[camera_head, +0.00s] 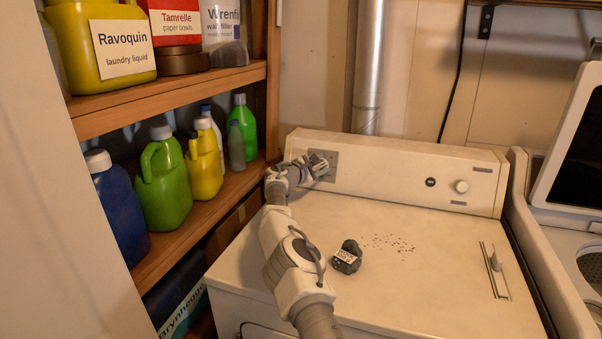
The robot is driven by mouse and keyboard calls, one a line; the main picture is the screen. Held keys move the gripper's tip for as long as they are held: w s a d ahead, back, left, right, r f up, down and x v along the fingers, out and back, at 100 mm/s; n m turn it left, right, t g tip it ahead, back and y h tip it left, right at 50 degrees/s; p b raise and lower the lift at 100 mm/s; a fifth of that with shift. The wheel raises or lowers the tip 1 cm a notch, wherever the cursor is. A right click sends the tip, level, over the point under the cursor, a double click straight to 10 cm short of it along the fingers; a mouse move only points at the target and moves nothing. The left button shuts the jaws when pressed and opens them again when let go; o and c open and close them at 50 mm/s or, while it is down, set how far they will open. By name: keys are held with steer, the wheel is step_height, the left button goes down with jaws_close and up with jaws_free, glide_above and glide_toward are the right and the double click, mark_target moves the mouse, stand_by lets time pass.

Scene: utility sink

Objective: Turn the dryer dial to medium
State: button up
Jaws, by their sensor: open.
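The dryer (400,290) is a cream machine with a raised control panel (405,165) along its back. A dark grey square plate (331,156) is set in the panel's left part. My gripper (321,165) is open right in front of this plate and covers much of it. Any dial on the plate is hidden or too small to make out, and I cannot tell whether the fingers touch or surround anything. A round white knob (462,187) sits on the panel's right part, well away from my gripper.
A small dark object with a white label (347,257) lies on the dryer top beside my arm, near scattered dark specks (388,243). A slotted lever (495,268) is at the right. Wooden shelves (170,95) with several bottles stand at the left; another machine (575,240) adjoins on the right.

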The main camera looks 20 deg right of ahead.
steer(key=shift+b+v, duration=0.5)
steer(key=shift+v, duration=0.95)
steer(key=v, duration=1.4)
steer(key=shift+r, duration=0.1)
